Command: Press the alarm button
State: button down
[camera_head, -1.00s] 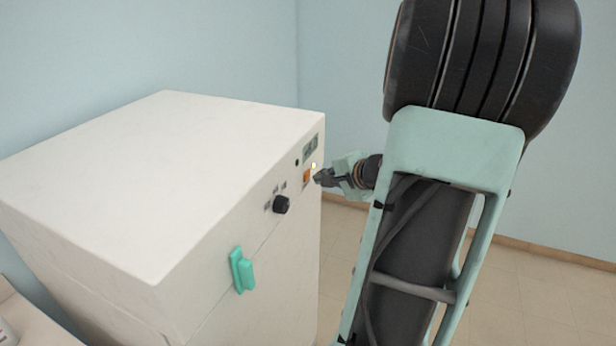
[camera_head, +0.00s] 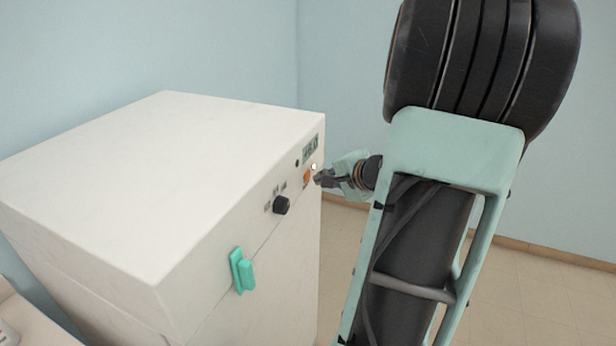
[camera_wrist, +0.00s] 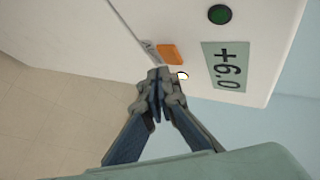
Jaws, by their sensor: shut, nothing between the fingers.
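My gripper (camera_head: 318,179) is shut and empty, with its fingertips at the right end of the white cabinet's front panel. In the wrist view, my gripper (camera_wrist: 157,78) points at the panel, its tips close to an orange rectangular button (camera_wrist: 168,53) and a small bright, round lamp or button (camera_wrist: 182,75). I cannot tell whether the tips touch either. The orange button (camera_head: 307,177) and the bright spot (camera_head: 314,167) also show in the head view. No label clearly marks which one is the alarm button.
Open floor (camera_head: 530,290) lies to the right, before the wall.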

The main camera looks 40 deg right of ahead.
jog(key=shift+w, duration=0.1)
jog(key=shift+w+a+b, duration=0.2)
jog(key=shift+w+b, duration=0.05)
jog(key=shift+b, duration=0.3)
jog(key=shift+w+a+b, duration=0.15)
jog(key=shift+w+b, duration=0.2)
dwell(0.6)
jog(key=shift+s, duration=0.1)
jog(key=shift+s+d+b, duration=0.3)
jog(key=shift+s, duration=0.3)
jog(key=shift+s+d+b, duration=0.15)
jog(key=shift+s+d, duration=0.25)
jog(key=shift+s, duration=0.35)
jog(key=shift+s+d+b, duration=0.2)
jog(key=shift+s+d, duration=0.2)
jog(key=shift+s, duration=0.35)
jog(key=shift+s+d+b, duration=0.15)
jog(key=shift+s+d, duration=0.25)
jog(key=shift+s, duration=0.35)
